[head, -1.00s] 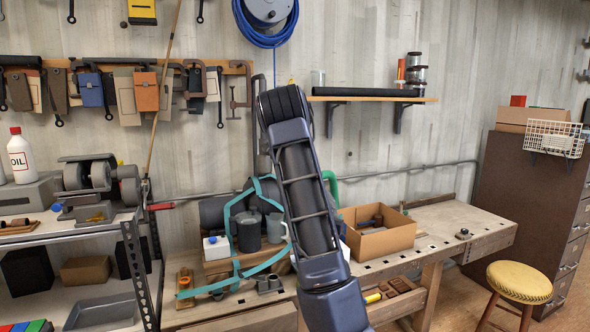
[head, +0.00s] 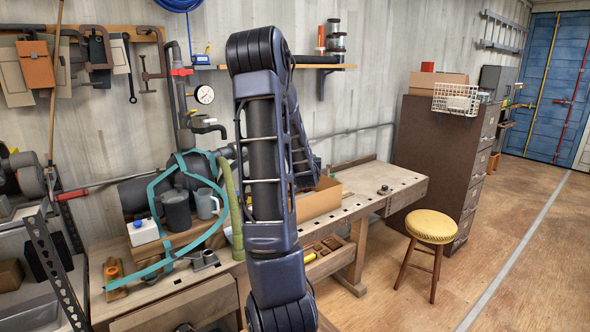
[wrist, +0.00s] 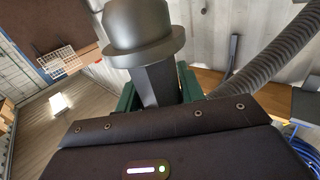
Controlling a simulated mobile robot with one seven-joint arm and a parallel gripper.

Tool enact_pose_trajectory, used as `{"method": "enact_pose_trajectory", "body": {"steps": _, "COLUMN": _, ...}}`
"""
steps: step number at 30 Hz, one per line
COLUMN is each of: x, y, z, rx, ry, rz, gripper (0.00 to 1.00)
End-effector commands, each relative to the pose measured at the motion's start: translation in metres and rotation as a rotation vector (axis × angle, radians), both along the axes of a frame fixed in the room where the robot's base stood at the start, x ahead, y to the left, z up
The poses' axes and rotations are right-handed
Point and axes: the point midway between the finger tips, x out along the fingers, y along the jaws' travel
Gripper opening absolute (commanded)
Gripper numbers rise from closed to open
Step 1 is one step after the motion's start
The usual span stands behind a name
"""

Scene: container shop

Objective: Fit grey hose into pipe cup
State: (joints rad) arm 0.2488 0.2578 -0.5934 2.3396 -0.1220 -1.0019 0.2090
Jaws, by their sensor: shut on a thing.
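In the wrist view my gripper (wrist: 158,88) has dark green fingers shut on the squarish neck of a dark grey fitting (wrist: 140,32) with a round, flanged head. A grey ribbed hose (wrist: 265,62) curves from the upper right down behind the gripper; whether it joins the fitting is hidden. In the head view my arm rises in the middle and hides the gripper and the held piece. A dark pipe assembly (head: 181,112) stands by the wall, with a grey cup-like outlet (head: 207,125); I cannot tell for sure that this is the pipe cup.
A round gauge (head: 204,95) and red valve (head: 181,72) are on the pipe. Teal strapping (head: 160,185), a dark canister (head: 176,210) and a grey mug (head: 207,204) crowd the bench below. An olive tube (head: 233,200) stands beside my arm. Floor around the stool (head: 433,228) is clear.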

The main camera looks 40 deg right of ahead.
Motion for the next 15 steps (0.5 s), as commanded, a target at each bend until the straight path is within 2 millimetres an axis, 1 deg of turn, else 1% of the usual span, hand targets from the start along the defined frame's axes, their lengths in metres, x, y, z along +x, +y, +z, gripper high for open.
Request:
{"method": "enact_pose_trajectory", "body": {"steps": 1, "x": -0.002, "y": -0.007, "z": 0.014, "rx": -0.003, "ry": -0.007, "rz": -0.007, "gripper": 0.1}}
{"method": "enact_pose_trajectory", "body": {"steps": 3, "x": 0.002, "y": -0.009, "z": 0.029, "rx": -0.002, "ry": -0.008, "rz": -0.015, "gripper": 0.1}}
{"method": "enact_pose_trajectory", "body": {"steps": 5, "x": 0.006, "y": -0.01, "z": 0.043, "rx": -0.002, "ry": -0.009, "rz": -0.024, "gripper": 0.1}}
{"method": "enact_pose_trajectory", "body": {"steps": 8, "x": 0.018, "y": -0.005, "z": 0.068, "rx": -0.002, "ry": -0.009, "rz": -0.041, "gripper": 0.1}}
{"method": "enact_pose_trajectory", "body": {"steps": 11, "x": 0.035, "y": 0.007, "z": 0.094, "rx": 0.0, "ry": -0.009, "rz": -0.056, "gripper": 0.1}}
{"method": "enact_pose_trajectory", "body": {"steps": 15, "x": 0.062, "y": 0.033, "z": 0.131, "rx": 0.001, "ry": -0.009, "rz": -0.068, "gripper": 0.1}}
